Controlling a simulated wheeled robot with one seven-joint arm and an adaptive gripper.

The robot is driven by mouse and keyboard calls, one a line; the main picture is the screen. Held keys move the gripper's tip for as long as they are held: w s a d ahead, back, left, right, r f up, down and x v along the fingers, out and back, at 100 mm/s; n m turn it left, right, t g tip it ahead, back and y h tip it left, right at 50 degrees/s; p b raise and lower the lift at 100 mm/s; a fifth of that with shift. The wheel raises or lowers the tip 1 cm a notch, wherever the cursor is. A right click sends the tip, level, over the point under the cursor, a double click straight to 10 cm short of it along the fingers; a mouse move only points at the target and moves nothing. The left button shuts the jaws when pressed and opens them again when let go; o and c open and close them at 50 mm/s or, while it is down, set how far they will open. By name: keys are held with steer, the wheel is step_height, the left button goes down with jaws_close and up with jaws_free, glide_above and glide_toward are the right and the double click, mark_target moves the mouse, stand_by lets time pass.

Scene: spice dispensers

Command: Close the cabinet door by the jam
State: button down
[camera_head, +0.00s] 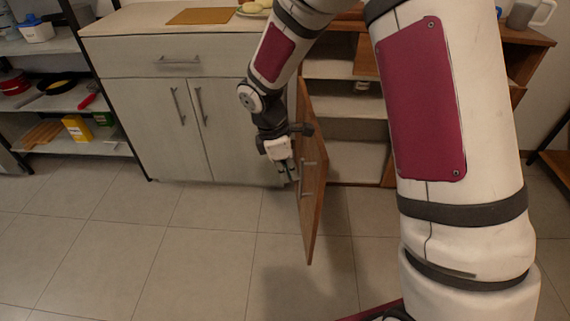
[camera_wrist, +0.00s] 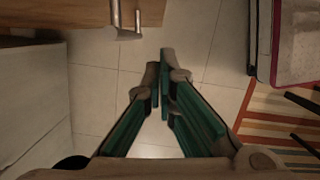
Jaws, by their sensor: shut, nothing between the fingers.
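The wooden cabinet door (camera_head: 312,195) stands open, swung out toward me from the shelved cabinet (camera_head: 345,130). A metal handle (camera_head: 303,178) is on its left face. My gripper (camera_head: 287,172) points down just left of the door, close to the handle; I cannot tell in the head view whether they touch. In the wrist view the fingers (camera_wrist: 162,80) are together and empty. The door (camera_wrist: 75,14) and its handle (camera_wrist: 126,22) show at the upper left there, apart from the fingertips. I cannot make out any jam. My arm hides part of the cabinet.
A closed grey cabinet (camera_head: 150,115) stands left of the open one. A dark shelf rack (camera_head: 70,100) with pans and boxes is at the far left. Tiled floor (camera_head: 200,250) in front is clear. A striped rug (camera_wrist: 275,125) lies at the right in the wrist view.

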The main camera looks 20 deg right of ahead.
steer(key=shift+s+d+f+b, duration=0.15)
steer(key=shift+d+f+b, duration=0.2)
steer(key=shift+d, duration=0.4)
steer(key=shift+s+d+f+b, duration=0.1)
steer(key=shift+d+f+b, duration=0.25)
steer(key=shift+d, duration=0.45)
steer(key=shift+s+d+f+b, duration=0.2)
steer(key=shift+d+f, duration=0.25)
steer(key=shift+d, duration=0.3)
steer(key=shift+d, duration=0.1)
